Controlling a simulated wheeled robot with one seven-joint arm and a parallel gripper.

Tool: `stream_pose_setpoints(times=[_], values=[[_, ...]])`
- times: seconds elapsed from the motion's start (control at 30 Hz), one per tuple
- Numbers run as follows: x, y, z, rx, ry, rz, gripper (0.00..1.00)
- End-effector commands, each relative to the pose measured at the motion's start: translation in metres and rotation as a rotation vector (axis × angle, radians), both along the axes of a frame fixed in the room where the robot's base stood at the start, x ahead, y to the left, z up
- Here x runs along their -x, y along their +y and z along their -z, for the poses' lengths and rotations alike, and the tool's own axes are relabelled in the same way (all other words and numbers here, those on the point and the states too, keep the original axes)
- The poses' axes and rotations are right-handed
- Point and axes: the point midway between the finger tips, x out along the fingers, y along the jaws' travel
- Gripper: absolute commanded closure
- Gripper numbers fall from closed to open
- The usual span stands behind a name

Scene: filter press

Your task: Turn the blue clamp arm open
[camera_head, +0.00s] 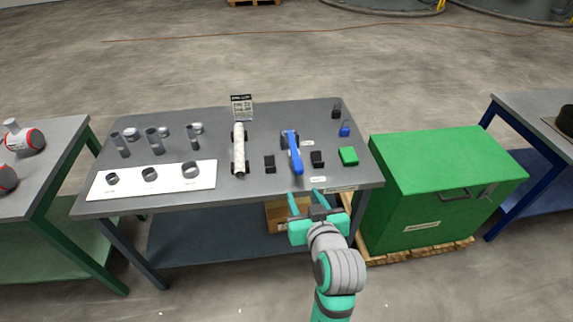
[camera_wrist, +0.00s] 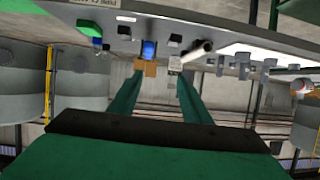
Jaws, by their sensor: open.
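The blue clamp arm (camera_head: 294,151) lies on the grey table, right of the middle, with its near end toward the table's front edge. In the wrist view, which looks upside down, the blue part (camera_wrist: 149,50) shows just beyond the fingertips. My gripper (camera_head: 312,196) is open and empty, with its two green fingers by the front edge of the table, apart from the clamp arm. The fingers also show in the wrist view (camera_wrist: 157,75). Whether the clamp arm is latched I cannot tell.
Black blocks (camera_head: 317,159) and a green block (camera_head: 348,156) flank the clamp arm. A white cylinder (camera_head: 239,150) lies to its left. A white board (camera_head: 131,181) with rings lies front left. A green chest (camera_head: 440,175) stands right of the table (camera_head: 231,194).

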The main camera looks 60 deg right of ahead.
Motion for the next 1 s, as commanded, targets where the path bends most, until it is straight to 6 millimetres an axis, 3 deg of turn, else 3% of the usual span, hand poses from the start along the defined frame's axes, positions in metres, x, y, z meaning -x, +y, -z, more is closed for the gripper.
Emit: stream_pose_setpoints(times=[0.77,1.0], values=[[0.005,-0.003,0.001,0.0,0.001,0.009,0.56],[-0.01,0.021,0.027,0.026,0.023,-0.033,0.56]])
